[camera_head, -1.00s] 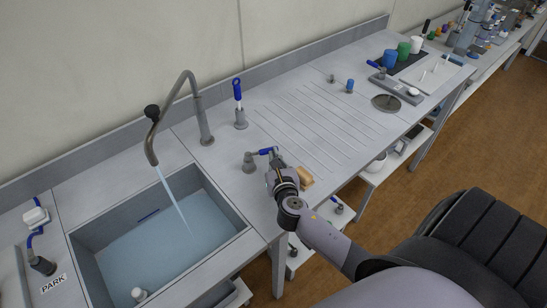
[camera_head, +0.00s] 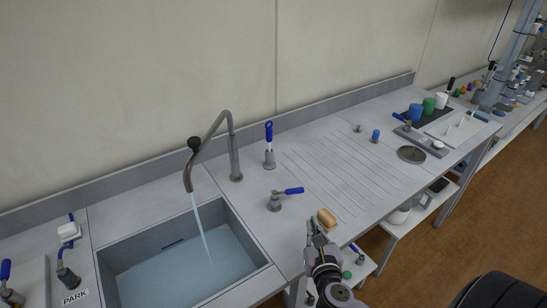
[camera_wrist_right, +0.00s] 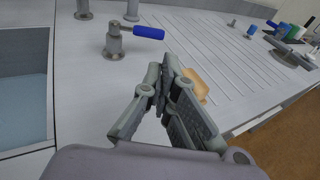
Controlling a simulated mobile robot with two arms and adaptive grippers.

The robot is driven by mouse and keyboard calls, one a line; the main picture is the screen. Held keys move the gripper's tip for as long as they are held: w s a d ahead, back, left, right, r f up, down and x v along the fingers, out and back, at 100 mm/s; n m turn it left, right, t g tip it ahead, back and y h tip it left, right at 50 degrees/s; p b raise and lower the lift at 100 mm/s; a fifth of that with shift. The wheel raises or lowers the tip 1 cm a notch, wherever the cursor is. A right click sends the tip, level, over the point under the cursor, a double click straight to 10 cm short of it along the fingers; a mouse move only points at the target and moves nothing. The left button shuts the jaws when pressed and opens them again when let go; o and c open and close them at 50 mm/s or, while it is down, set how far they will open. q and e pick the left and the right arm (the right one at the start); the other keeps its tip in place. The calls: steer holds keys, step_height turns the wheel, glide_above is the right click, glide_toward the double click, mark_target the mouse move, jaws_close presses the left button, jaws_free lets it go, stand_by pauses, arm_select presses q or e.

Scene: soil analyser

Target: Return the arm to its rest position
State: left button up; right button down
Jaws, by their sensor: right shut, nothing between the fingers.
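My right gripper (camera_head: 316,226) is shut and empty. It is over the front edge of the worktop, beside a tan block (camera_head: 326,218). In the right wrist view its fingertips (camera_wrist_right: 168,68) meet with nothing between them, and the tan block (camera_wrist_right: 196,84) shows just behind them, partly hidden. The grey valve with a blue lever (camera_head: 292,191) stands behind and left of the gripper, clear of it. The valve's lever also shows in the right wrist view (camera_wrist_right: 148,33). My left gripper is out of view.
Water runs from the tall faucet (camera_head: 233,150) into the sink (camera_head: 262,262). An upright blue-handled fixture (camera_head: 269,148) stands behind the valve. The ribbed drainboard (camera_head: 335,170) is clear. Blue, green and white cups (camera_head: 416,113) stand at the far right. A lower shelf holds items beneath the worktop.

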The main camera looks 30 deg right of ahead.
steer(key=shift+w+d+f, duration=0.1)
steer(key=shift+d+f+m, duration=0.1)
steer(key=shift+m, duration=0.6)
steer(key=s+a+f+m+g+y, duration=0.25)
steer(key=s+a+m+g, duration=0.4)
steer(key=m, duration=0.75)
steer(key=s+a+f+m+g+y, duration=0.2)
steer(key=s+a+m+g+y, duration=0.35)
steer(key=s+m, duration=0.75)
step_height(320, 180, down, 29)
steer(key=a+h+b, duration=0.1)
steer(key=a+b, duration=0.1)
steer(key=b, duration=0.1)
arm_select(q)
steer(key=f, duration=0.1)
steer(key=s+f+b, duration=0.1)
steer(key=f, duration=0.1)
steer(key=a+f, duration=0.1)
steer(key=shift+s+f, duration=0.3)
arm_select(e)
steer(key=s+d+f+g, duration=0.1)
steer(key=s+d+f, duration=0.2)
steer(key=s+f, duration=1.4)
steer(key=shift+f+h, duration=0.3)
steer(key=shift+f, duration=0.25)
